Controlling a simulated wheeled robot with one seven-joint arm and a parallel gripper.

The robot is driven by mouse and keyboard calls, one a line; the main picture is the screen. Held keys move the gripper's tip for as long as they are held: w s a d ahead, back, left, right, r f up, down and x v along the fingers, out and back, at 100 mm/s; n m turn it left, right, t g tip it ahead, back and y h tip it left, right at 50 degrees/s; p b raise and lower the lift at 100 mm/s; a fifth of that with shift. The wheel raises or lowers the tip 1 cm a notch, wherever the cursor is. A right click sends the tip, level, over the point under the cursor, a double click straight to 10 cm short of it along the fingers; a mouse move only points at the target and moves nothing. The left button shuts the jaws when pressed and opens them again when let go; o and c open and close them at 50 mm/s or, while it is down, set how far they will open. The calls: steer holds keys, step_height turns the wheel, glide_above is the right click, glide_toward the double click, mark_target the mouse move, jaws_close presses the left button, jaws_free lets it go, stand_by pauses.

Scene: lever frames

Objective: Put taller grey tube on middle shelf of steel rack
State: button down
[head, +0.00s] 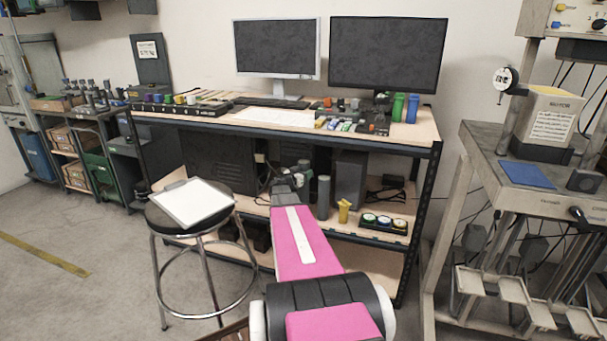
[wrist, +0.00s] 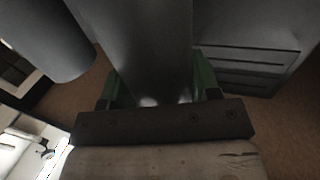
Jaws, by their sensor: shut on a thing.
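My gripper (head: 292,178) reaches into the dark steel rack (head: 436,165), above its middle shelf (head: 346,227). In the wrist view its green fingers (wrist: 158,88) are shut on a grey tube (wrist: 150,45). In the head view my gripper and arm mostly hide this tube. A second grey tube (head: 323,197) stands upright on the middle shelf, just right of my gripper. A grey cylinder (wrist: 48,40) also shows at the upper left of the wrist view, apart from the held tube. I cannot tell whether the held tube touches the shelf.
A grey computer case (head: 349,185) stands right of the second tube. A black case (head: 219,160) is left. A stool (head: 160,215) with a white board stands in front.

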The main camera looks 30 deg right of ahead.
steer(key=shift+c, duration=1.7)
jaws_free()
steer(key=s+a+f+n+g+y, duration=0.2)
steer(key=s+a, duration=0.6)
steer(key=a, duration=0.6)
steer(key=s+a+f+n+g+y, duration=0.2)
steer(key=s+a+f+n+y, duration=0.3)
steer(key=a, duration=1)
steer(key=s+a+f+n+g+y, duration=0.2)
steer(key=s+a+f+n+y, duration=0.2)
steer(key=s+a+y, duration=0.5)
steer(key=s+a+n, duration=0.2)
steer(key=a, duration=0.4)
steer(key=shift+s+a+f+n+g+y, duration=0.2)
steer(key=shift+s+a+n+g+y, duration=0.1)
steer(key=shift+s+g, duration=0.1)
steer(key=shift+d, duration=0.1)
